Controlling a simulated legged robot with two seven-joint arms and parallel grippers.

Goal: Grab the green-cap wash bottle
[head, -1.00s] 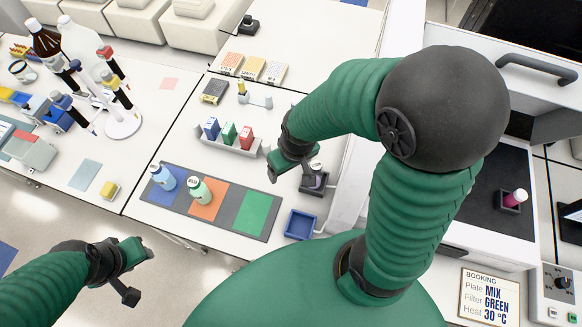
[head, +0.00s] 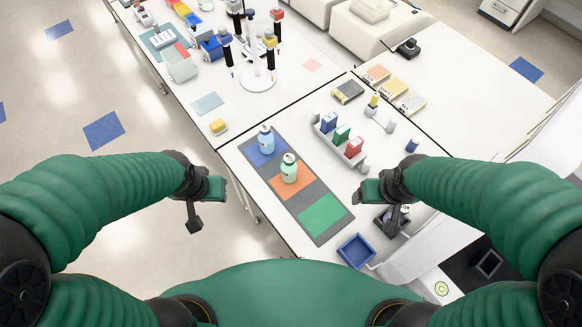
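The green bottle (head: 289,173) stands upright on the orange square of a dark grey mat (head: 278,189). Its cap looks pale with some green, and its exact colour is hard to make out. A similar blue bottle (head: 266,143) stands behind it on the blue square. My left gripper (head: 206,204) is open and empty, left of the mat and off the table's edge. My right gripper (head: 377,206) is open, right of the mat, with nothing seen between its fingers. Neither gripper touches a bottle.
The mat's green square (head: 323,213) is bare. A blue tray (head: 356,250) lies near the front edge. A rack of blue, green and red boxes (head: 341,146) stands right of the bottles. A pipette stand (head: 257,78) and a yellow block (head: 218,126) are farther back.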

